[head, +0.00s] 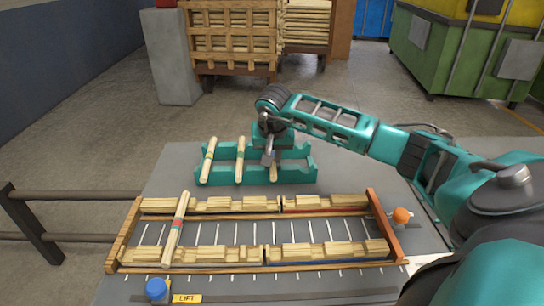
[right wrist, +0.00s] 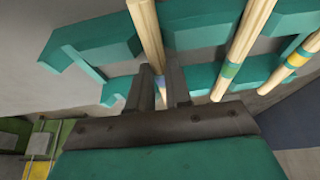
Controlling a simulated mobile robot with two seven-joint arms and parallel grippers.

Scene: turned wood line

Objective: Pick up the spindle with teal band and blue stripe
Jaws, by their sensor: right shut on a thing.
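My right gripper (head: 269,158) is over the right end of the teal rack (head: 305,176), with its jaws shut on the rack's rightmost spindle (head: 274,172). In the right wrist view, this pale spindle (right wrist: 147,32) runs down between the fingers of the gripper (right wrist: 172,88). A small bluish patch shows between the fingers; the rest of its marking is hidden, so I cannot confirm a teal band. The spindle still appears to lie across the rack. A middle spindle (head: 240,165) has a greenish band, and a left spindle (head: 208,162) has a coloured band. My left gripper is out of view.
The bench's left back is clear.

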